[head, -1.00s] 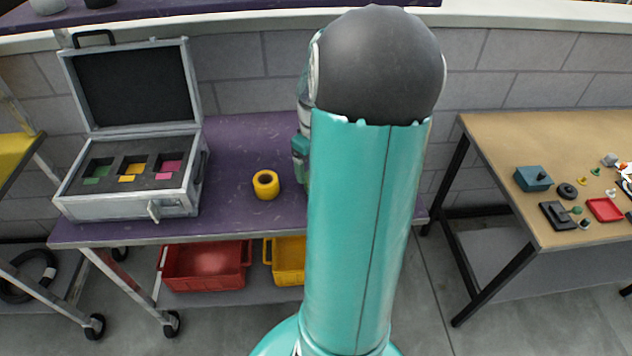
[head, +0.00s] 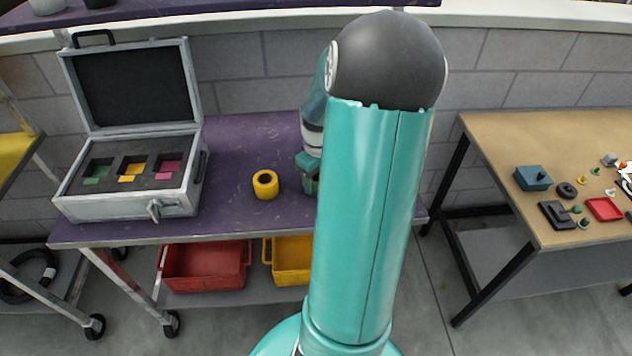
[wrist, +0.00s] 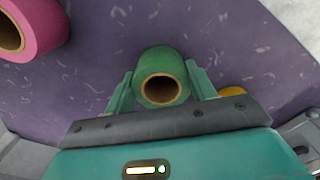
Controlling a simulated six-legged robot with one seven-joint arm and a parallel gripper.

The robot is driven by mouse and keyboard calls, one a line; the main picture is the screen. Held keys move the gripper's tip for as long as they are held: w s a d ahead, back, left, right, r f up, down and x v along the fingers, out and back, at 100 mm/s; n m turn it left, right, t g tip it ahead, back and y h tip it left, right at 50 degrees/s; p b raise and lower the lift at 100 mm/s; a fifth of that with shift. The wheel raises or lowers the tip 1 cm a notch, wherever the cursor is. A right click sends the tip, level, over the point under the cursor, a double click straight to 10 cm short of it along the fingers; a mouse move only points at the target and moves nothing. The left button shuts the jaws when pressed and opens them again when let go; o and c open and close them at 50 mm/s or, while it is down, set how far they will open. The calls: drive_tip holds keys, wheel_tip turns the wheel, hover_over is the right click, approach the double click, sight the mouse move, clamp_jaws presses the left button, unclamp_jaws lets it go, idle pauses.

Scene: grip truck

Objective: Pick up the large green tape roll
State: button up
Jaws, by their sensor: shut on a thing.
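The green tape roll (wrist: 160,62) is between the two fingers of my gripper (wrist: 161,88) in the wrist view, with its brown core facing the camera. My gripper is shut on the roll, one finger on each side. The roll appears over or on the purple cart top; I cannot tell whether it touches it. In the head view my arm hides most of my gripper and the roll.
A yellow tape roll (head: 265,184) stands on the purple cart top (head: 240,140), left of my arm. A pink roll (wrist: 32,28) shows in the wrist view. An open case (head: 130,205) with coloured slots sits at the cart's left. A tan table (head: 500,150) with small items stands right.

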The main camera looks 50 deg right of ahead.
drive_tip(key=shift+r, duration=0.1)
drive_tip(key=shift+r, duration=0.55)
wheel_tip(320, 180, up, 2)
drive_tip(key=shift+a+r, duration=0.1)
drive_tip(key=shift+r, duration=0.05)
drive_tip(key=w+a+r, duration=0.3)
drive_tip(key=a+r, duration=0.6)
drive_tip(key=a, duration=0.4)
drive_tip(key=shift+a+r, duration=0.25)
idle(0.7)
